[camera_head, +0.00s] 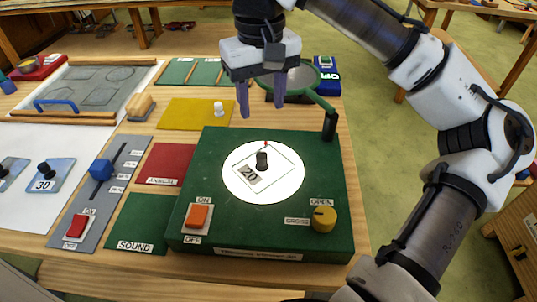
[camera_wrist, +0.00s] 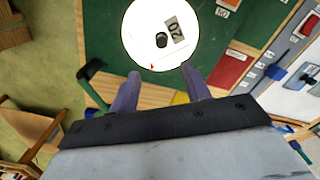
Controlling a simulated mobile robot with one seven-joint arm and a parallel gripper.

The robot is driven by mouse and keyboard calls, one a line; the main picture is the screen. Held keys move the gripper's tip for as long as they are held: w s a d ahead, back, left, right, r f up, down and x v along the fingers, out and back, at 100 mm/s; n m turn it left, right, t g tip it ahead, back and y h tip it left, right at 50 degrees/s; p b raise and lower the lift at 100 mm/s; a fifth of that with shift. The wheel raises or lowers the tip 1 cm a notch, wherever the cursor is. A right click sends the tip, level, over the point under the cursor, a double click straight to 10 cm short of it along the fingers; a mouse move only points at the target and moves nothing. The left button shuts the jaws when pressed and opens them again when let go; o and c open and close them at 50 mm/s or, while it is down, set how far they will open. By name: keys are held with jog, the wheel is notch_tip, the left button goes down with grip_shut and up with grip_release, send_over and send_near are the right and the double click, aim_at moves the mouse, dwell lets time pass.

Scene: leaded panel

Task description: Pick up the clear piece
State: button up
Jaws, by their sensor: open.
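The clear piece (camera_head: 275,169) lies flat on the bright round window (camera_head: 239,191) of the green viewer box (camera_head: 198,150). It is a see-through pane with a dark upright knob and a "20" label. In the wrist view the same pane, with its dark knob (camera_wrist: 161,40), lies beyond the fingertips on the lit disc. My gripper (camera_head: 261,112) is open and empty, above and behind the pane in the head view. Its two purple fingers (camera_wrist: 159,72) are apart and do not touch the pane.
A green arm with a round lens (camera_head: 297,77) stands at the box's back right corner. The box has an orange switch (camera_head: 198,216) and a yellow dial (camera_head: 324,219). A blue piece marked "30" (camera_head: 60,172) lies left. A yellow mat (camera_head: 185,114) bears a white knob.

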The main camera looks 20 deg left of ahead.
send_over(261, 154)
notch_tip(261, 154, down, 7)
jog(key=shift+d+f+p, duration=0.1)
jog(key=shift+d+p, duration=0.05)
jog(key=shift+p, duration=0.15)
jog(key=shift+f+p, duration=0.75)
jog(key=shift+f, duration=2.2)
jog(key=c, duration=0.9)
